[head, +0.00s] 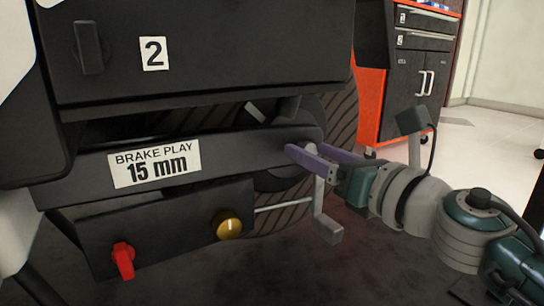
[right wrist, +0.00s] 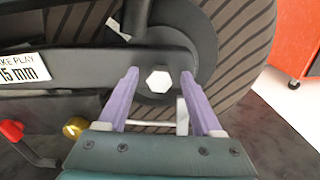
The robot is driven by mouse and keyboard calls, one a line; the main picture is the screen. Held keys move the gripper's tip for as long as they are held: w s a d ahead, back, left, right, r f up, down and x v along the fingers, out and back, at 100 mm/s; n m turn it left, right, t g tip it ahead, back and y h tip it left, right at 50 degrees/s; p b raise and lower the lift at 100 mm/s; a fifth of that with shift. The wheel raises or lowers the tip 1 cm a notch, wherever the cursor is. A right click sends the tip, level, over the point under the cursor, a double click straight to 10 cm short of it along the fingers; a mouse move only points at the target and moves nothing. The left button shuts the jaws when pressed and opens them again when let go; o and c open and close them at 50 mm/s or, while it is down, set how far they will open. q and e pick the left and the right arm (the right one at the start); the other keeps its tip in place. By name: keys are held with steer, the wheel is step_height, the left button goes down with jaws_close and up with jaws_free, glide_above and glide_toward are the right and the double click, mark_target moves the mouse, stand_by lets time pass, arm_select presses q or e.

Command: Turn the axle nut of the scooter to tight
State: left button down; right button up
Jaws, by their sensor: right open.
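The axle nut (right wrist: 159,80) is a white hexagon at the end of the dark swing arm, in front of the wheel (right wrist: 245,60). In the right wrist view it lies between and just beyond the two purple fingertips of my right gripper (right wrist: 158,78). That gripper is open, with a finger to each side of the nut; I cannot tell whether they touch it. In the head view my right gripper (head: 310,156) reaches in from the right to the swing arm's end and hides the nut. My left gripper is not in view.
A label (head: 155,163) on the arm reads "BRAKE PLAY 15 mm". Below are a red knob (head: 123,261), a brass knob (head: 228,225) with a rod, and a grey pedal (head: 327,228). A panel marked 2 (head: 153,53) is above. A red cabinet (head: 370,95) stands behind at right.

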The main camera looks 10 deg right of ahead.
jaws_close()
stand_by(0.6)
